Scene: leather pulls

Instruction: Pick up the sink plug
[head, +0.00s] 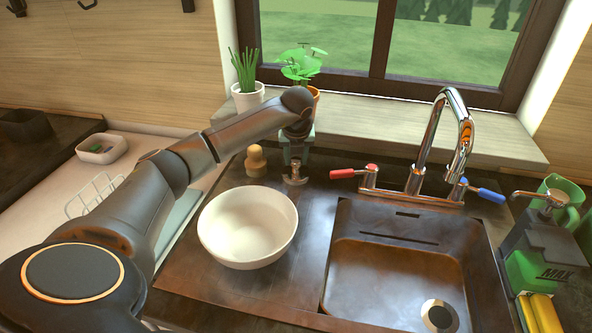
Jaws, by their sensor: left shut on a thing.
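The sink plug (295,180) is a small metallic piece on the dark counter behind the white bowl, left of the sink. My left arm reaches over from the left, and its gripper (295,164) points down at the plug. The gripper is shut on the plug's upper part, which the fingers partly hide. I cannot tell whether the plug still touches the counter. My right gripper is not in view.
A white bowl (248,226) stands just in front of the plug, and a wooden-topped item (256,161) stands left of it. The sink (385,268), faucet (443,135) and soap dispenser (541,250) are to the right. Potted plants (249,98) line the sill.

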